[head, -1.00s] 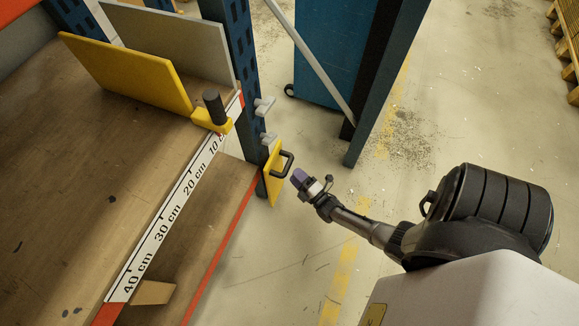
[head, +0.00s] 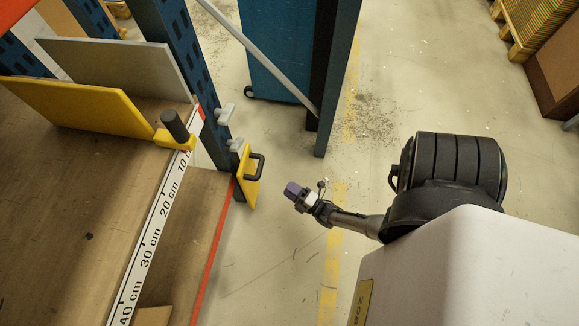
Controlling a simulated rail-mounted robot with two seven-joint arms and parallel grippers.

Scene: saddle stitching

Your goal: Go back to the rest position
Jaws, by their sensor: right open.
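My right gripper (head: 293,190) is at the end of the arm that comes in from the right. It is open, with purple-grey fingers pointing left, and hangs over the concrete floor with nothing seen in it. It is to the right of the yellow plate with a black handle (head: 250,176) on the rack's post, with a gap between them. My left gripper is out of view.
A wooden shelf (head: 60,215) with a centimetre scale (head: 150,240) fills the left. A yellow clamp with a black knob (head: 176,132), a yellow board (head: 70,105) and a grey board (head: 120,67) stand on it. A blue post (head: 338,80) is behind. Floor (head: 285,270) is clear below the gripper.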

